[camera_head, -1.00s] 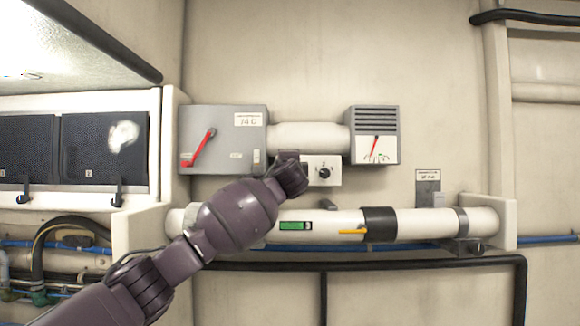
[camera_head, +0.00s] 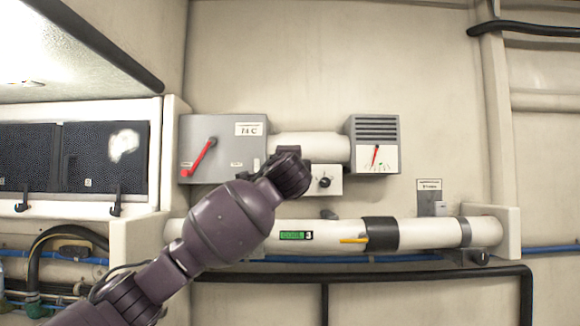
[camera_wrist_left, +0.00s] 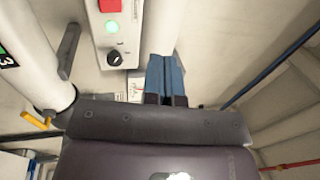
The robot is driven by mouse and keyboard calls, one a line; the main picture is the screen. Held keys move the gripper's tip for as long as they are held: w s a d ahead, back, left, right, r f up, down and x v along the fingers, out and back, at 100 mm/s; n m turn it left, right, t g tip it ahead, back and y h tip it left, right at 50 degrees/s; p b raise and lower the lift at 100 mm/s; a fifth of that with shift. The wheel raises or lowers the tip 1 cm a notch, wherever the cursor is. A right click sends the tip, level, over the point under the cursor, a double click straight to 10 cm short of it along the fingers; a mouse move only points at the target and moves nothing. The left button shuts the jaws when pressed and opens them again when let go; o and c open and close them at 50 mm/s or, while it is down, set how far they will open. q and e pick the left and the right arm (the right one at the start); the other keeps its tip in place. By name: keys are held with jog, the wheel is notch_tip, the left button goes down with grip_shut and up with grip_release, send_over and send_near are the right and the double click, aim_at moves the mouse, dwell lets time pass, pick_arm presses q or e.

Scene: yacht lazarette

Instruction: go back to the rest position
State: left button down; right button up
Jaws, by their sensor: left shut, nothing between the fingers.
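My left arm reaches in from the lower left in the head view and ends in front of the wall, by a small white box with a black knob (camera_head: 323,182). The arm's own end hides the gripper fingers there. In the left wrist view my left gripper (camera_wrist_left: 165,78) shows two blue fingers closed together, with nothing between them. The white control box (camera_wrist_left: 133,30), with a red button, a lit green lamp and a black knob, is just left of the fingers. My right gripper is in neither view.
A grey box with a red lever (camera_head: 222,165) and a gauge box (camera_head: 375,145) hang on the wall. A white pipe (camera_head: 420,233) with a yellow handle (camera_head: 354,240) runs below. A black rail (camera_head: 430,275) is lower. The upper wall is clear.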

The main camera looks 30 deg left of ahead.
pick_arm(q)
jog(key=w+d+f+m+t+h, duration=0.1)
jog(key=d+t+h, duration=0.1)
jog(key=d+h, duration=0.3)
jog(key=d+f+m+t+h, duration=0.1)
jog(key=d+f+t+h, duration=0.15)
jog(key=d+h, duration=0.3)
jog(key=s+d+f+n+g+h, duration=0.1)
jog(key=d+f+h, duration=0.15)
jog(key=f, duration=1.25)
jog(key=s+d+f+n+g+h, duration=0.15)
jog(key=d+f, duration=0.25)
jog(key=f, duration=1.2)
jog(key=s+a+f+n+g+y, duration=0.2)
jog(key=s+f+n+g, duration=0.2)
jog(key=s+f, duration=1.3)
jog(key=s+a+f+n+g+y, duration=0.2)
jog(key=s+f+n, duration=0.4)
jog(key=s+f, duration=1.2)
notch_tip(320, 180, down, 6)
jog(key=shift+a+f+g, duration=0.15)
jog(key=shift+a+g, duration=0.55)
jog(key=shift+g, duration=0.2)
